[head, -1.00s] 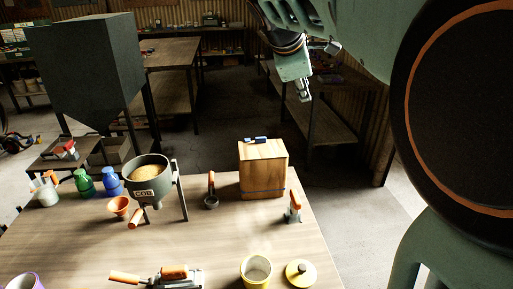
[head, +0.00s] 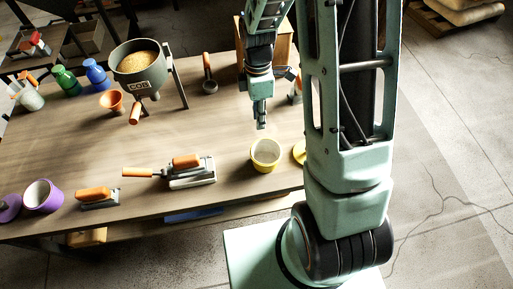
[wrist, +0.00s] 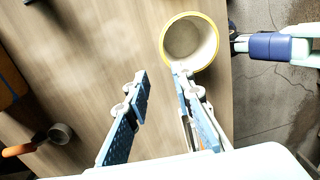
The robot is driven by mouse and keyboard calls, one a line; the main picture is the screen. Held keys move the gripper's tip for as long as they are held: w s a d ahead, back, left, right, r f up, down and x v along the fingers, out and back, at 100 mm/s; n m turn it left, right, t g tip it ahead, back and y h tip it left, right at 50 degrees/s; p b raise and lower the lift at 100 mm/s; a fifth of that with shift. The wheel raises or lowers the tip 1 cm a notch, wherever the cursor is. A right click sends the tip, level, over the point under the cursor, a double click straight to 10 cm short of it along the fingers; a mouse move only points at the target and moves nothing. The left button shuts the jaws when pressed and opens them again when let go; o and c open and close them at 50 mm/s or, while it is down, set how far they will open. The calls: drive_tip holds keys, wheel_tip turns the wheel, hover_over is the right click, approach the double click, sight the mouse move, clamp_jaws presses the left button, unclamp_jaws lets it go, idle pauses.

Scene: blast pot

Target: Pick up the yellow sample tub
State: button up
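The yellow sample tub (head: 265,156) stands upright and open-topped near the table's front edge in the head view. In the wrist view the tub (wrist: 190,42) shows its yellow rim and pale inside at upper centre. My gripper (head: 261,126) is above the table, just behind and above the tub in the head view. In the wrist view my gripper (wrist: 160,80) has its two blue-padded fingers spread apart with nothing between them. The right fingertip is close to the tub's rim; I cannot tell if it touches. The yellow lid (head: 299,152) is partly hidden behind my arm.
An orange-handled tool (head: 190,172) lies left of the tub, and a purple tub (head: 42,196) stands at the far left. A grey hopper (head: 140,72) with grain and a wooden box (head: 284,45) stand behind. The table (head: 210,125) is bare left of my gripper.

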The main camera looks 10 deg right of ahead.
sight(262, 141)
drive_tip(key=f, duration=0.3)
drive_tip(key=s+f, duration=0.1)
drive_tip(key=f, duration=0.2)
drive_tip(key=s+f, duration=0.1)
drive_tip(key=f, duration=0.2)
drive_tip(key=shift+d+f+p, duration=0.25)
drive_tip(key=shift+d+p, duration=0.05)
drive_tip(key=shift+p, duration=0.1)
drive_tip(key=shift+f, duration=0.7)
clamp_jaws()
